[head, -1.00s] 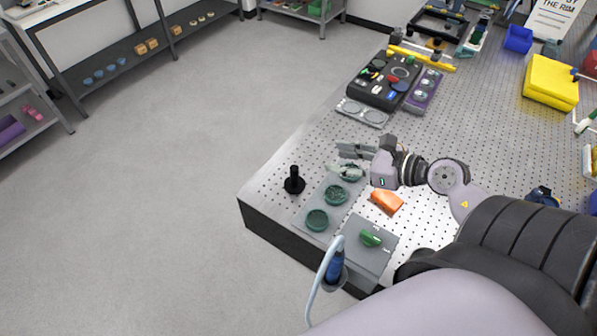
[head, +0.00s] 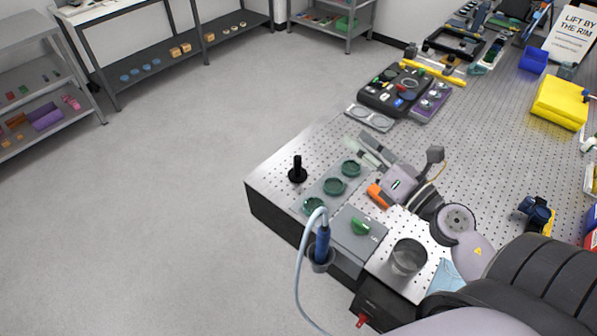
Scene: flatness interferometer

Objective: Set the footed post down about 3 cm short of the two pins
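The footed post (head: 297,171), black and upright on a round foot, stands on the perforated metal table near its left corner. Nothing holds it. My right gripper (head: 356,142) is to the right of the post, clear of it, with its two fingers apart and nothing seen between them. Its fingers point to the upper left, above the table beyond the row of green dishes. I cannot make out the two pins. My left gripper is not in view.
Three green dishes (head: 335,187) sit in a row right of the post. An orange piece (head: 376,194) lies beside my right gripper. A blue-handled tool (head: 323,243) with a hose hangs at the front edge. A metal cup (head: 408,256) stands nearby. Bare table (head: 322,147) lies behind the post.

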